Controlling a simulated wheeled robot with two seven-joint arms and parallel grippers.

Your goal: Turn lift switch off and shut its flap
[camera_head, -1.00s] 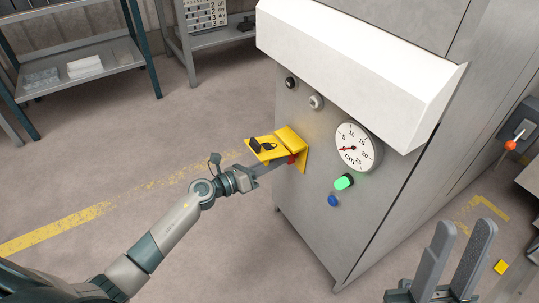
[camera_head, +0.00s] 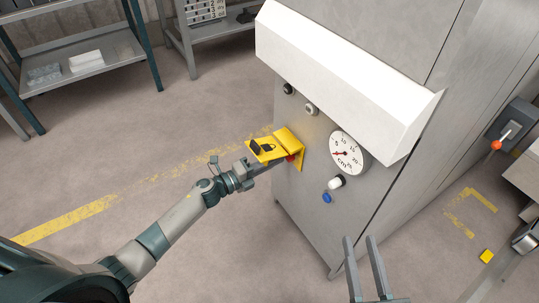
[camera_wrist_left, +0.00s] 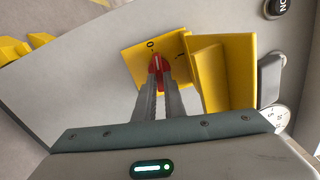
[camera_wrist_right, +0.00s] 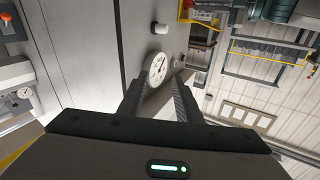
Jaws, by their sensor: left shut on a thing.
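The lift switch is a red knob (camera_wrist_left: 156,66) on a yellow plate (camera_wrist_left: 140,52) marked 0 and 1, seen in the left wrist view. The knob points toward the 0. My left gripper (camera_wrist_left: 157,84) is shut on the knob. In the head view the left gripper (camera_head: 279,163) reaches in under the yellow flap (camera_head: 266,149), which stands open, out from the panel; it also shows in the left wrist view (camera_wrist_left: 228,75). The flap partly hides the red knob (camera_head: 291,157). My right gripper (camera_head: 361,239) is open and empty in front of the machine.
The grey machine panel (camera_head: 310,215) carries a round cm gauge (camera_head: 350,153), a white lamp (camera_head: 336,183), a blue button (camera_head: 327,197) and two knobs above. A white hood (camera_head: 345,85) overhangs them. Shelves (camera_head: 75,65) stand back left. The floor left of the machine is clear.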

